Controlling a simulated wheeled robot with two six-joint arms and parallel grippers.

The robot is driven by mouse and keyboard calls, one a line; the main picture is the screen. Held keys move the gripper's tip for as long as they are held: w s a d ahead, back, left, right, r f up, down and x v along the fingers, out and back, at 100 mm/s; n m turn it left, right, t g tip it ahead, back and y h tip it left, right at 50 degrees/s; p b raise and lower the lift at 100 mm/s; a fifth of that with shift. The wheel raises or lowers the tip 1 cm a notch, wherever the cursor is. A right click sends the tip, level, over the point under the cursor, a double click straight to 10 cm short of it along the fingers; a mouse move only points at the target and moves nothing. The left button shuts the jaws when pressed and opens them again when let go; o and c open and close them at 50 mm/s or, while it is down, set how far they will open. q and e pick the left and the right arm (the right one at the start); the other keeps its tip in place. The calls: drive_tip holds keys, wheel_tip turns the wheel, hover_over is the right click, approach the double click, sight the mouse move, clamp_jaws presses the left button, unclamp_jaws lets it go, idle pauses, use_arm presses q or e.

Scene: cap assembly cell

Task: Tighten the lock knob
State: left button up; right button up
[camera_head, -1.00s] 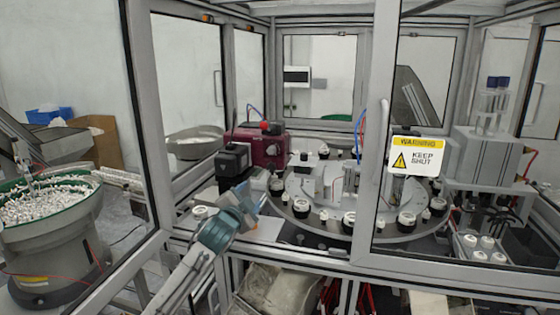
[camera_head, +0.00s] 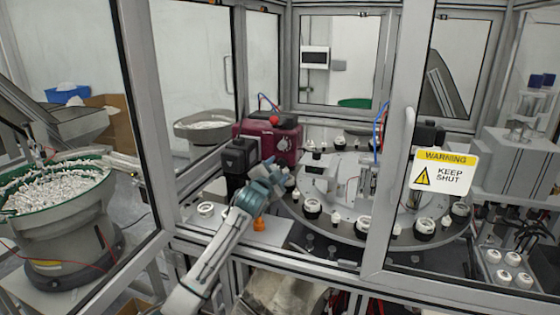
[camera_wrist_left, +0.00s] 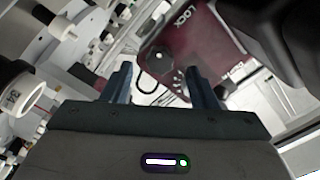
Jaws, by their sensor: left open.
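My left gripper (camera_head: 274,178) reaches through the cell opening, in front of the maroon box (camera_head: 285,145) and left of the round dial table. In the left wrist view its two fingers (camera_wrist_left: 162,84) are apart with nothing between them, and the maroon box (camera_wrist_left: 192,48) lies beyond them. A red knob (camera_head: 274,119) sits on top of the maroon box. A small orange part (camera_head: 259,224) stands on the plate just below my gripper. My right gripper is not in view.
A black unit (camera_head: 238,160) stands close left of my gripper. The dial table (camera_head: 345,233) carries several black-and-white caps on the right. A frame post (camera_head: 392,150) and a door with a warning sign (camera_head: 443,172) stand in front of it. A white ring (camera_head: 206,209) lies left.

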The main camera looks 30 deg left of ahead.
sight(281, 165)
use_arm(q)
drive_tip(key=shift+p+x, duration=0.35)
drive_tip(key=shift+x, duration=0.8)
drive_tip(key=shift+w+a, duration=0.1)
drive_tip(key=shift+w, duration=0.35)
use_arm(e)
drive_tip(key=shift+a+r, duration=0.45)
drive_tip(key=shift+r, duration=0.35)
use_arm(q)
drive_tip(key=shift+c, duration=0.3)
drive_tip(key=c, duration=0.9)
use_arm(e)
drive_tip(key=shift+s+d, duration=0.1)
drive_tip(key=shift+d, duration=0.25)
